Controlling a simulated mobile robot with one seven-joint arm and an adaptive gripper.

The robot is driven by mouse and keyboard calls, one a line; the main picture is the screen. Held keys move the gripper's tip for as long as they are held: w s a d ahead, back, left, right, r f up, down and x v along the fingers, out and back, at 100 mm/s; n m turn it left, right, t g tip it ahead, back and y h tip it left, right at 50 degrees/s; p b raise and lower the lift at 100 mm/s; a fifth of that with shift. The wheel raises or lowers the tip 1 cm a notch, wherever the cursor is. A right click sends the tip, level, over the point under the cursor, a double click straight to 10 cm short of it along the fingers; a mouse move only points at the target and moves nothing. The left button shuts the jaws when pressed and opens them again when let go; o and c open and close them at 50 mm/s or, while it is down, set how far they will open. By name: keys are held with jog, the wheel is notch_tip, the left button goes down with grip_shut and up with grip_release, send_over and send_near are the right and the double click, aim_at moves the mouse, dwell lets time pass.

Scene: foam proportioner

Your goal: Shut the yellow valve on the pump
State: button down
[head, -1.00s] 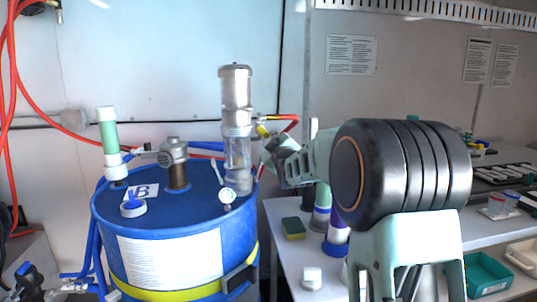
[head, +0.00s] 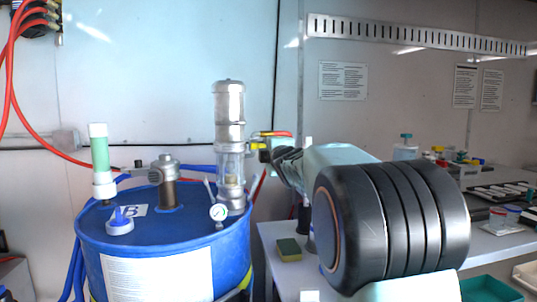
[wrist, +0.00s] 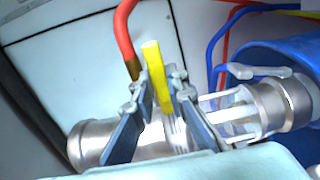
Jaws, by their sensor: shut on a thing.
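The pump (head: 229,140) is a silver and clear cylinder standing upright on the blue drum (head: 160,226). The yellow valve (head: 257,146) is at its right side, beside the red hose, partly hidden by my gripper (head: 268,151). In the wrist view, the yellow valve handle (wrist: 152,62) stands up between the two fingers of my gripper (wrist: 160,80), which is shut on it. The valve's lower part is hidden.
The red hose (wrist: 125,32) rises close beside the fingers. A bench (head: 272,236) with a yellow-green sponge (head: 289,249) is at the right.

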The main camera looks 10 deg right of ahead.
dwell(0.6)
jog(key=c, duration=2.2)
grip_release()
jog(key=shift+r, duration=0.1)
jog(key=s, duration=1.2)
